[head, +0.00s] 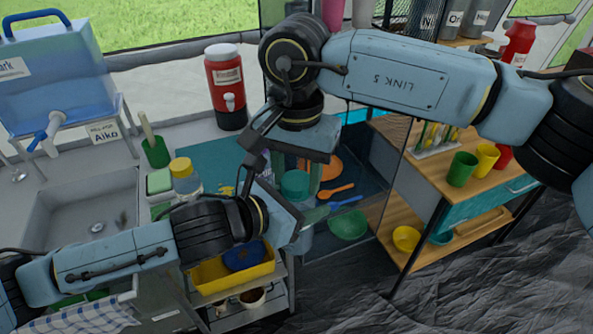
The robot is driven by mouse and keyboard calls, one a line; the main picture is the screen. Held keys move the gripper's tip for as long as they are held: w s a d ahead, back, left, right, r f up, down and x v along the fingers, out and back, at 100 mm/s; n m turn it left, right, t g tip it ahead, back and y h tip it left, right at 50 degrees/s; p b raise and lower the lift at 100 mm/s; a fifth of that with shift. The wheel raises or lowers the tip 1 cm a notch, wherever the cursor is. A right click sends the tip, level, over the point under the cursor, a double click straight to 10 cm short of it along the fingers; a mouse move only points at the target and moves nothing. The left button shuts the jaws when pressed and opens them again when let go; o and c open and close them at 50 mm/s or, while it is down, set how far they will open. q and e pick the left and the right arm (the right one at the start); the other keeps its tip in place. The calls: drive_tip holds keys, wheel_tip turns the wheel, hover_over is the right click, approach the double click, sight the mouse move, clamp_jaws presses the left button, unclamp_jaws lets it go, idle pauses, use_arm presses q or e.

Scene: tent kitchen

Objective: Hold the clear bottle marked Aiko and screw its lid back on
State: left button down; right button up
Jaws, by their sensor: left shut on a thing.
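A clear bluish bottle (303,240) stands upright beside my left gripper (298,216), which is shut on it. The gripper body covers much of the bottle, and no name can be read on it. A teal lid (295,182) shows at the bottle's top; whether it is seated or only resting there cannot be told. My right gripper (300,176) points down from above, with its fingers on either side of the lid. Whether those fingers press on the lid cannot be told.
A sink (80,215) and a blue water container (50,55) are at left. A yellow-capped bottle (182,177) stands on the counter near my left arm. A yellow bin (230,275) is below. Cups (462,168) stand on the right shelf.

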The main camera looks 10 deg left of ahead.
drive_tip(key=m, duration=0.4)
drive_tip(key=shift+m, duration=0.3)
drive_tip(key=m, duration=0.5)
drive_tip(key=o, duration=1.1)
drive_tip(key=shift+c, duration=0.2)
drive_tip(key=shift+r, duration=0.1)
wheel_tip(320, 180, up, 4)
drive_tip(key=shift+r, duration=0.15)
drive_tip(key=shift+c, duration=0.4)
